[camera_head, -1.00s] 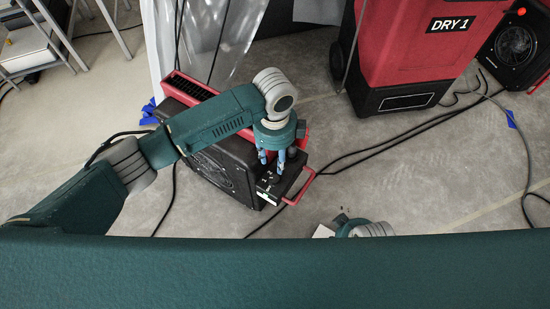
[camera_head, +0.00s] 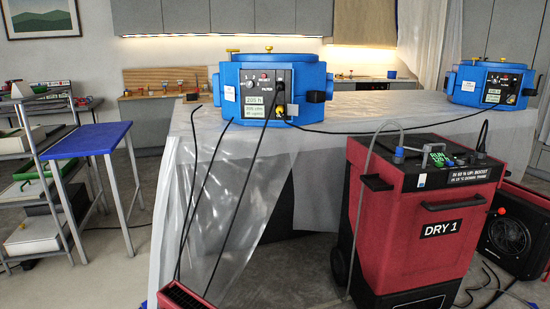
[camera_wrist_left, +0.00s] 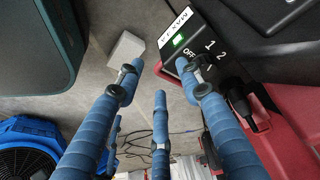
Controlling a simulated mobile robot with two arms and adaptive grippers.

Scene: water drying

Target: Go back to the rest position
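My left gripper (camera_wrist_left: 160,74) shows in the left wrist view. Its blue-wrapped fingers are apart, with nothing held between them. The right-hand finger overlaps the edge of a black control panel (camera_wrist_left: 207,30) marked OFF, 1 and 2, with a lit green light. I cannot tell whether that finger touches the panel. The panel belongs to a red and black machine (camera_wrist_left: 285,100) at the right. In the head view neither gripper shows; only the top of a red blower (camera_head: 184,298) shows at the bottom edge. My right gripper is out of view.
A red DRY 1 unit (camera_head: 415,205) stands right of centre. Behind it, a sheeted table carries two blue machines (camera_head: 238,85) (camera_head: 503,80). A shelf rack (camera_head: 50,170) and blue-topped stool (camera_head: 88,140) stand left. A blue fan (camera_wrist_left: 25,150) and pale block (camera_wrist_left: 127,47) show in the wrist view.

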